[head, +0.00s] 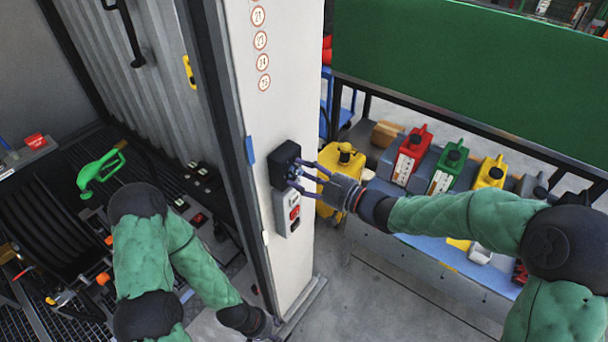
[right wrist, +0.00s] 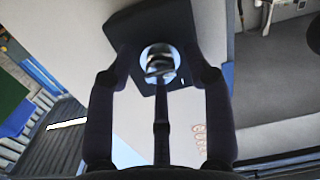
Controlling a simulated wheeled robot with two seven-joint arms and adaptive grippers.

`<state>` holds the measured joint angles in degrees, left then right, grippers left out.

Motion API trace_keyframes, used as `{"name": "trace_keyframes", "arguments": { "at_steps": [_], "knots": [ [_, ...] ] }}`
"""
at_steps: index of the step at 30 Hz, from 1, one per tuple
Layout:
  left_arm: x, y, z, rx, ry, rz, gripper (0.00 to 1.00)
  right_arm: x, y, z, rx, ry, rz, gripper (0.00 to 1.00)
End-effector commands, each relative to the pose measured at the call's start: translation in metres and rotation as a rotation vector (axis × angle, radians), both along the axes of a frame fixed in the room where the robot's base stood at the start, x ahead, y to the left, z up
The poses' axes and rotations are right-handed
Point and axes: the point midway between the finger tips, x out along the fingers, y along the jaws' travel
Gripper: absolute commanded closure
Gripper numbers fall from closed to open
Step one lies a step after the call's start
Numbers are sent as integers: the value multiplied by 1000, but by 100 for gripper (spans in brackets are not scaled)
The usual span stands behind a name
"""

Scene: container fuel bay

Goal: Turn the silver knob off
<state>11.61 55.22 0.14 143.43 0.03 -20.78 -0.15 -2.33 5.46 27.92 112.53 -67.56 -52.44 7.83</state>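The silver knob (right wrist: 160,62) is a round, shiny piece on a dark box (right wrist: 140,32). In the head view this black box (head: 284,163) is fixed to the white pillar, and the knob is hidden behind my fingers. My right gripper (head: 305,176) is at the front of the box. In the right wrist view its fingers (right wrist: 158,72) are spread on either side of the knob, with a visible gap on each side. My left gripper (head: 270,330) is low near the pillar's foot at the bottom edge, away from the knob; its fingers are too unclear to read.
A grey switch box (head: 288,211) with a red part sits just below the black box. A yellow can (head: 343,172) stands behind my right gripper. Red (head: 409,156) and green (head: 448,165) cans stand on the shelf at right. A green fuel nozzle (head: 98,171) lies at left.

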Motion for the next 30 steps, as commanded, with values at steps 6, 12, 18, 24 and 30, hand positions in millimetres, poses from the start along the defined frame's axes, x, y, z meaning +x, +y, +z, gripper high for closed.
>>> {"name": "trace_keyframes", "arguments": {
  "at_steps": [6, 12, 18, 24, 30],
  "knots": [
    [0, 0, 0, 0, 0, 0, 60, -3, -6, 1, 1, -2, -3, 48],
    [0, 0, 0, 0, 0, 0, 60, -20, -33, 3, 1, -2, -6, 48],
    [0, 0, 0, 0, 0, 0, 60, -42, -66, 4, 0, -1, -6, 48],
    [0, 0, 0, 0, 0, 0, 60, -59, -90, 6, 1, -1, -5, 48],
    [0, 0, 0, 0, 0, 0, 60, -67, -99, 6, 0, 0, -1, 48]
  ]
}}
